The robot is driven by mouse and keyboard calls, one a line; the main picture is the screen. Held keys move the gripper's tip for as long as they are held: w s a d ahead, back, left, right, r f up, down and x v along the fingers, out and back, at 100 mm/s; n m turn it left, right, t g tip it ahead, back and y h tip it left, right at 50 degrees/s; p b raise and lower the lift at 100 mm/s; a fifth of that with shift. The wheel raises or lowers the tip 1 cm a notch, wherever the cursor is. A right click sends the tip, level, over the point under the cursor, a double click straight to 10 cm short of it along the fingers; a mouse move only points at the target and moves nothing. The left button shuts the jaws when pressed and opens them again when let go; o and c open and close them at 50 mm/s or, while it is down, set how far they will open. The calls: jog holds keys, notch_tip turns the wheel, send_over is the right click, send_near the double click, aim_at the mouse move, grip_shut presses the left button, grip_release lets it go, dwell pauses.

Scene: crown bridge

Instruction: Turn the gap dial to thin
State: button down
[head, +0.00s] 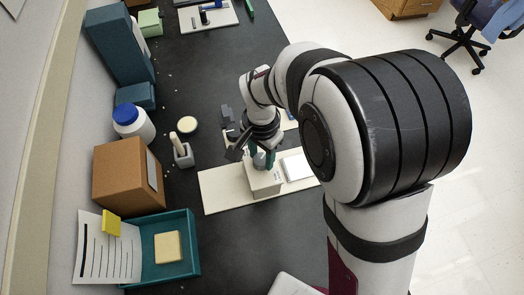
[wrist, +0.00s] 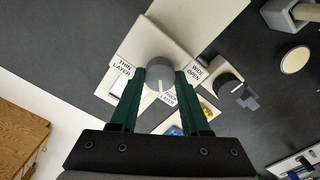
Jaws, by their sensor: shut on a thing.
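The gap dial (wrist: 159,72) is a round grey knob with a white pointer line, on top of a cream box (head: 264,183). In the wrist view the pointer line points down the picture, towards the label that seems to read THICK LAYER (wrist: 169,97). The THIN LAYER label (wrist: 124,67) is left of the dial and the WIDE OPEN label (wrist: 195,70) is right of it. My gripper (wrist: 163,76) has its two green fingers on either side of the dial, shut on it. In the head view my gripper (head: 262,157) is above the box, partly hiding the dial.
The box stands on a pale board (head: 222,190). A white pad (head: 297,167) lies right of it. A dark knobbed device (wrist: 228,83) stands close by. A grey holder (head: 183,155), a round cream dish (head: 187,125) and a teal tray (head: 190,262) are to the left.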

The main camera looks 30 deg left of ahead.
aim_at(262, 158)
jog(key=m, duration=0.5)
jog(key=shift+m, duration=0.3)
dwell(0.5)
jog(key=shift+c, duration=1.9)
grip_release()
notch_tip(262, 158, up, 16)
